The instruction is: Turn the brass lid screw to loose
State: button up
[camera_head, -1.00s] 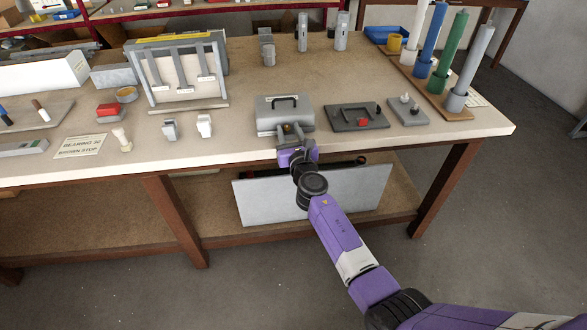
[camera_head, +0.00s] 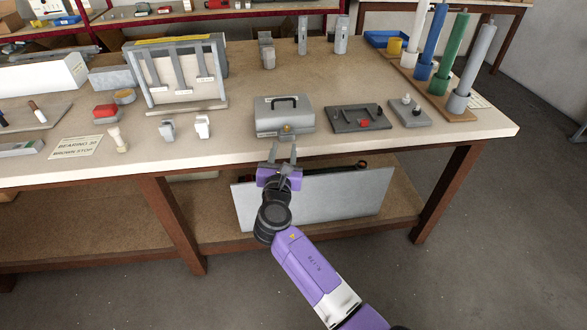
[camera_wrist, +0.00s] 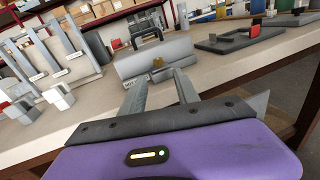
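The brass lid screw (camera_head: 286,129) is on the front face of the grey box (camera_head: 268,118), low and near the middle. The box has a black handle (camera_head: 285,101) on its lid and stands near the table's front edge. In the wrist view the screw (camera_wrist: 158,62) shows as a small brass spot on the box front, beyond my fingers. My gripper (camera_head: 282,150) is in front of the table edge, short of the screw and apart from it. Its two fingers are spread with nothing between them, also in the wrist view (camera_wrist: 160,85). The screw's turned position is too small to read.
A dark tray with a red block (camera_head: 363,123) and a grey plate with pegs (camera_head: 409,112) lie right of the box. Two small grey-white blocks (camera_head: 202,127) stand to its left. A slotted frame (camera_head: 172,105) is behind them. A lower shelf (camera_head: 215,225) holds a leaning panel (camera_head: 310,205).

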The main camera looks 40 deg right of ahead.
notch_tip(320, 180, down, 7)
jog(key=s+d+m+t+y+b, duration=0.1)
jog(key=m+y+b, duration=0.4)
jog(key=m, duration=1)
jog(key=shift+s+d+m+b, duration=0.4)
jog(key=shift+d+b, duration=0.15)
jog(key=shift+b, duration=0.05)
jog(key=shift+r, duration=0.15)
